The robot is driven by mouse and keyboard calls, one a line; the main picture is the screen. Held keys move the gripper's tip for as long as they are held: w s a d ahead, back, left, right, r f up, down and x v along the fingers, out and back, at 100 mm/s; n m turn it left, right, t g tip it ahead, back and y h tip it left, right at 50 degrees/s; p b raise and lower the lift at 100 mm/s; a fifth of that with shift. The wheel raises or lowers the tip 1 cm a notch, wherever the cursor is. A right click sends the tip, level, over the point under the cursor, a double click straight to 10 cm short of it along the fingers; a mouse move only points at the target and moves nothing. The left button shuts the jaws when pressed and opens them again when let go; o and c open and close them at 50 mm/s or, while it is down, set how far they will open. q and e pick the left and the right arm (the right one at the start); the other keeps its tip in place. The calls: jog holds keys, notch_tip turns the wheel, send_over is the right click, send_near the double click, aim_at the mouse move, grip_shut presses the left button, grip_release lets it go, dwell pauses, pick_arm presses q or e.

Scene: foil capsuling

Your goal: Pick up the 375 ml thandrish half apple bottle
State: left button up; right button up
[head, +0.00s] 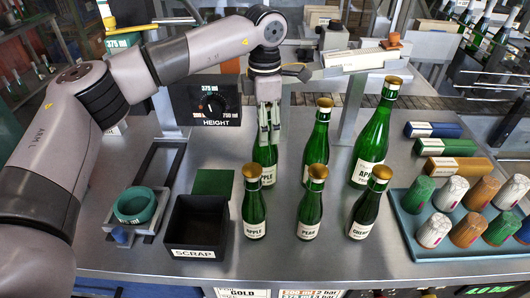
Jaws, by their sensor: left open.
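A green bottle with an APPLE label (268,175) stands upright in the back row, left, below my left gripper (268,138). The gripper points down and is open, its fingers at the bottle's neck, which they hide; I cannot tell whether they touch it. A taller gold-topped APPLE bottle (372,145) stands back right, and a smaller front APPLE bottle (254,215) stands at left. The brand and volume on the labels are too small to read. My right gripper is out of view.
Close by stand a PEAR bottle (311,210), a CHERRY bottle (368,210) and another bottle (317,140). A black SCRAP bin (198,225) is at left. A tray (405,225) of foil capsules is at right. The height dial box (205,103) is behind.

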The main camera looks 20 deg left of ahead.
pick_arm(q)
jog(key=shift+d, duration=0.1)
grip_shut()
dwell(0.8)
jog(key=shift+r, duration=0.1)
